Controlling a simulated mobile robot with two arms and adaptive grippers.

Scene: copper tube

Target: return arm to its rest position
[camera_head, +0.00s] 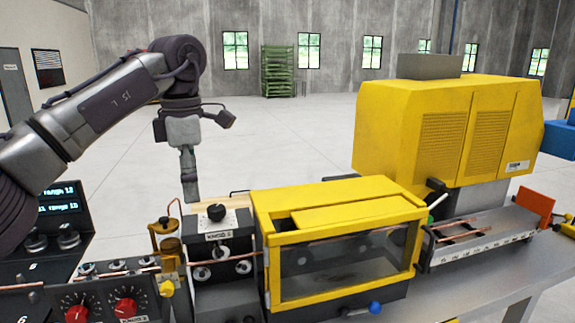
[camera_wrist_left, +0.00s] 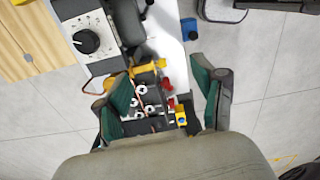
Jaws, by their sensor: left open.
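My left arm (camera_head: 110,105) reaches in from the left in the head view. Its gripper (camera_head: 190,190) points down above the knob box (camera_head: 218,228) and holds nothing. In the left wrist view the two green-padded fingers of the left gripper (camera_wrist_left: 165,98) are spread wide, with rollers and a copper tube seen between and below them. The black knob (camera_wrist_left: 86,41) of the box shows at the upper left there. My right gripper is in neither view.
A yellow-framed clear cover (camera_head: 340,240) stands right of the knob box. A large yellow machine (camera_head: 445,130) is behind it. A tray with copper tubes (camera_head: 480,235) is at the right. Red-knob controls (camera_head: 125,307) are at front left. The air above the bench is clear.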

